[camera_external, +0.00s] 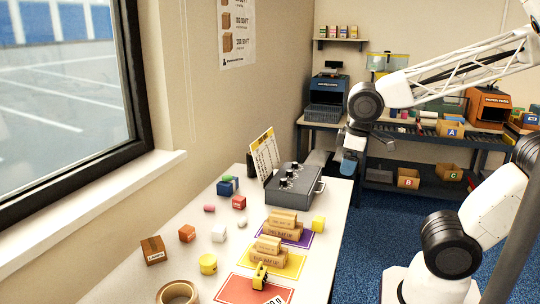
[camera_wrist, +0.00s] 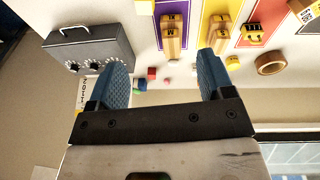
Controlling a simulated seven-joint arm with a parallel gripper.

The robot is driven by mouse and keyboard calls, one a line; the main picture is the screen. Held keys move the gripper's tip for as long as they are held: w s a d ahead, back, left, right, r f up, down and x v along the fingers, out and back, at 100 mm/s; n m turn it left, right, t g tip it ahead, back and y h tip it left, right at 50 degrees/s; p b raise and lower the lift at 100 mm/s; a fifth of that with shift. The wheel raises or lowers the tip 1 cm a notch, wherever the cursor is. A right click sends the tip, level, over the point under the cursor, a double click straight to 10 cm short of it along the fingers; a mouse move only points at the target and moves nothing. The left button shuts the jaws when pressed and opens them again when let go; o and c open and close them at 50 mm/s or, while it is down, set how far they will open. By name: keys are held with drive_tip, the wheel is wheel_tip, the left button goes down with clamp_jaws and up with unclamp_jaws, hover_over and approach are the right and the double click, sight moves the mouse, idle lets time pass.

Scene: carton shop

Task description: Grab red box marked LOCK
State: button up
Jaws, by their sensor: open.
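A small red box (camera_external: 239,202) lies on the white table, left of the grey case; a small red box (camera_wrist: 151,73) also shows in the wrist view between my fingers. An orange-red box (camera_external: 187,233) lies nearer the window side. No LOCK marking is readable, so I cannot tell which box bears it. My gripper (camera_external: 349,166) hangs beyond the table's right edge, well apart from the boxes. In the wrist view my gripper (camera_wrist: 162,62) has its two blue fingers spread wide with nothing held.
A grey case with knobs (camera_external: 292,184) stands at the table's back right, by an upright card (camera_external: 264,157). Purple, yellow (camera_external: 276,264) and red mats hold wooden blocks and a yellow item. A blue-green box (camera_external: 228,186), tape roll (camera_external: 178,293) and brown box (camera_external: 153,250) stand nearby.

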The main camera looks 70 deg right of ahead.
drive_tip(key=w+d+f+n+g+h, duration=0.1)
drive_tip(key=w+n+h, duration=0.1)
drive_tip(key=w, duration=0.4)
drive_tip(key=w+d+f+n+g+h, duration=0.1)
drive_tip(key=w+d+f+n+g, duration=0.1)
drive_tip(key=w, duration=0.5)
drive_tip(key=n+h, duration=1)
drive_tip(key=n, duration=0.2)
approach(238, 199)
drive_tip(key=d, duration=0.3)
drive_tip(key=shift+w+d+f, duration=0.1)
drive_tip(key=shift+w+f, duration=0.1)
drive_tip(key=shift+f, duration=0.1)
drive_tip(key=shift+d, duration=0.15)
drive_tip(key=shift+x, duration=1.2)
drive_tip(key=shift+s+d+f, duration=0.1)
drive_tip(key=shift+f, duration=0.05)
drive_tip(key=shift+s+x, duration=0.2)
drive_tip(key=shift+x, duration=2.25)
drive_tip(key=shift+f, duration=0.2)
